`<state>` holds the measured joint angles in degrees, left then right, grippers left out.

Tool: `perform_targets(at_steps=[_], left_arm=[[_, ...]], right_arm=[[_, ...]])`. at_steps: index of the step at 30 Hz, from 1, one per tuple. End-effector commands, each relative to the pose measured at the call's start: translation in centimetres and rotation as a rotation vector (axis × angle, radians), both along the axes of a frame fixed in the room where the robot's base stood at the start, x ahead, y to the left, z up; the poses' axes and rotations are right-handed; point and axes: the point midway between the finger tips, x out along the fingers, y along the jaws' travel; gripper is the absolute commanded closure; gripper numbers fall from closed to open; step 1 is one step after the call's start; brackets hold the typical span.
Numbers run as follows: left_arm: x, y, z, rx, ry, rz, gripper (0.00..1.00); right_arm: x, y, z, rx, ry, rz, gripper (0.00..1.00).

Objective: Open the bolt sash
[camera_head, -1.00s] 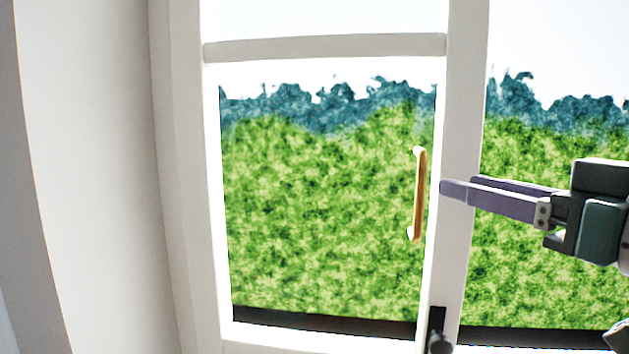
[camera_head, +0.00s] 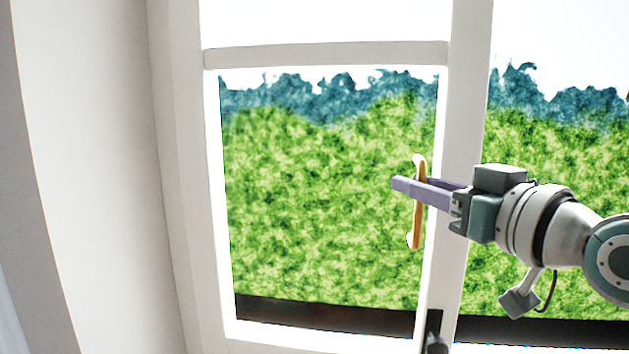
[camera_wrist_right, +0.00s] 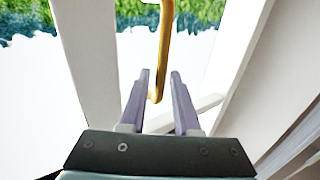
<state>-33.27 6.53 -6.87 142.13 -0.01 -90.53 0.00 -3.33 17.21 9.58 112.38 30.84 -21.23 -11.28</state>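The white-framed sash (camera_head: 325,55) fills the middle of the head view. A slim brass-coloured pull handle (camera_head: 416,228) stands upright near its right stile. My right gripper (camera_head: 403,184) reaches in from the right, its lilac fingers crossing the handle's upper half. In the right wrist view the handle (camera_wrist_right: 164,40) runs down between the two fingers (camera_wrist_right: 160,74), which are apart; contact cannot be told. A dark bolt (camera_head: 434,333) sits low on the stile, partly cut off by the picture's bottom edge. My left gripper is out of view.
A white upright (camera_head: 468,120) stands right of the handle, with another pane beyond it. A pale wall and reveal (camera_head: 90,180) lie at the left. Green and blue foliage shows through the glass. The space before the left part of the pane is clear.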

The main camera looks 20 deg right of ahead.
Motion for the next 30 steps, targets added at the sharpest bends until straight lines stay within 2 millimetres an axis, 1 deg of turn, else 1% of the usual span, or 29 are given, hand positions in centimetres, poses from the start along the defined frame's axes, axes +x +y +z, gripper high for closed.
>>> perform_targets(at_steps=[1, 6, 8, 30], left_arm=[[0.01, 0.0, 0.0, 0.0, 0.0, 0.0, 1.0], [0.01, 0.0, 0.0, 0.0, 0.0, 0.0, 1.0], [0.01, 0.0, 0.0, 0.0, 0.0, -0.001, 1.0], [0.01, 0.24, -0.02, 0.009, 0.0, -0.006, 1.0]], right_arm=[[-0.01, 0.0, 0.0, 0.0, 0.0, 0.0, 0.76], [-0.02, -0.01, 0.0, 0.0, 0.0, 0.0, 0.95], [-0.02, -0.01, 0.0, 0.0, 0.0, 0.0, 1.0], [-0.03, -0.02, 0.0, 0.0, 0.0, 0.0, 1.0]])
